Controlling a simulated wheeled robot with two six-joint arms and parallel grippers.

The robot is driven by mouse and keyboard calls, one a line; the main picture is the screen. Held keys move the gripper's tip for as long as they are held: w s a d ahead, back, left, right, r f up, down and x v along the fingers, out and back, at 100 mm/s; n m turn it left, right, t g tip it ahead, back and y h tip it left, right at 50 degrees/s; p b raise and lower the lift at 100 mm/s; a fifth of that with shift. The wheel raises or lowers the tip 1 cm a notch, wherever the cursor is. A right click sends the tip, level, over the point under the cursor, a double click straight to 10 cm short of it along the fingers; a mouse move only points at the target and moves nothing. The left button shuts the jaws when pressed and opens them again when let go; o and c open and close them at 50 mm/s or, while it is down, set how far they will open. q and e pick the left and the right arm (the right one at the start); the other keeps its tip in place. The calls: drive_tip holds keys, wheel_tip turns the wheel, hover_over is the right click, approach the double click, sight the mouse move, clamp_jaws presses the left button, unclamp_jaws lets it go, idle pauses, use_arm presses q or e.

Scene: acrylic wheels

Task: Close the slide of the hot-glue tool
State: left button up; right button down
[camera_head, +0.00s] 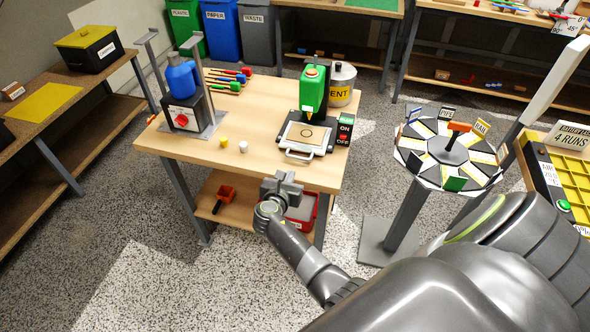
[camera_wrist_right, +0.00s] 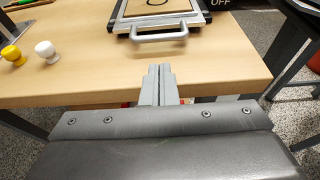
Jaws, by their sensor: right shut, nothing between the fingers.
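The hot-glue tool (camera_head: 313,92) stands upright on the wooden table, with a green head and a red top. Its slide (camera_head: 306,133), a light plate with a dark ring on a tan square, sits on a black base in front of the head. The slide's silver handle (camera_head: 298,155) points towards me; it also shows in the right wrist view (camera_wrist_right: 160,35). My right gripper (camera_head: 284,180) is in front of the table edge, below the handle. Its fingers (camera_wrist_right: 158,72) are shut and empty, apart from the handle. My left gripper is not in view.
An ON/OFF box (camera_head: 344,130) stands right of the slide. Yellow (camera_head: 223,141) and white (camera_head: 243,146) knobs lie left. A blue bottle unit (camera_head: 182,80) is at the table's left. A round rack (camera_head: 452,150) stands right. The front table edge (camera_wrist_right: 60,98) lies between gripper and slide.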

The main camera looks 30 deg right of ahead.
sight(298, 157)
drive_tip(key=x, duration=0.1)
drive_tip(key=b+x, duration=0.1)
drive_tip(key=x, duration=0.1)
drive_tip(key=b+x, duration=0.1)
drive_tip(key=x, duration=0.1)
drive_tip(key=shift+d+r, duration=0.1)
drive_tip(key=shift+r, duration=0.3)
drive_tip(key=shift+w+d+r, duration=0.1)
drive_tip(key=shift+w+d, duration=0.2)
drive_tip(key=shift+w, duration=0.05)
drive_tip(key=w+d, duration=0.1)
drive_tip(key=w+d+b, duration=0.1)
drive_tip(key=shift+w+d, duration=0.1)
drive_tip(key=shift+d, duration=0.15)
